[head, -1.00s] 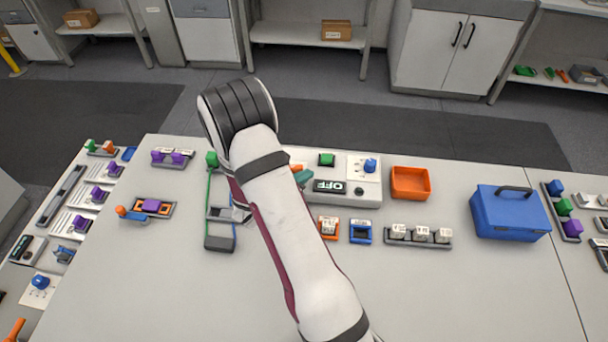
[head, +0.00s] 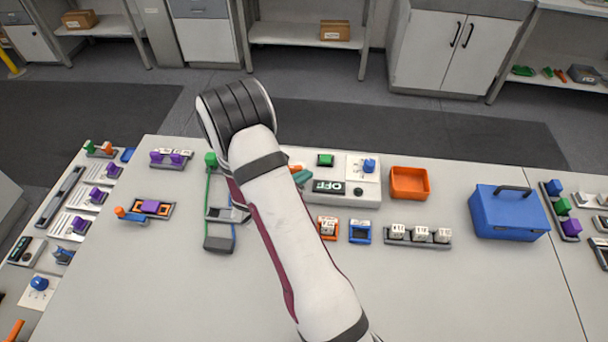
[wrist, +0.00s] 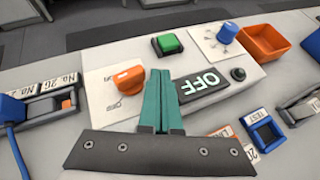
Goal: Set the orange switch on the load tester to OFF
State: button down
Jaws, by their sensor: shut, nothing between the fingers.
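The load tester (head: 330,200) is a pale box near the back of the table, partly hidden by my arm in the head view. In the wrist view its orange switch (wrist: 128,80) is a rounded knob on the left part of its top face. The display (wrist: 200,85) beside it reads OFF in lit letters. My gripper (wrist: 158,73) has teal fingers closed together with nothing between them. The fingertips are just right of the orange switch, between it and the display; I cannot tell whether they touch it. In the head view only a bit of the orange switch (head: 295,168) shows beside my arm.
The tester also carries a green button (wrist: 167,44), a blue knob (wrist: 227,32) and a small black knob (wrist: 238,74). An orange bin (head: 410,184) and a blue case (head: 510,213) stand to the right. The table front is clear right of my arm.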

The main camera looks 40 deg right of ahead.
jog(key=shift+w, duration=0.1)
jog(key=shift+w+a, duration=0.4)
jog(key=shift+w, duration=0.45)
jog(key=shift+a+r, duration=0.2)
jog(key=shift+a, duration=0.05)
jog(key=s+v, duration=0.1)
jog(key=v, duration=1.4)
jog(key=shift+d, duration=0.15)
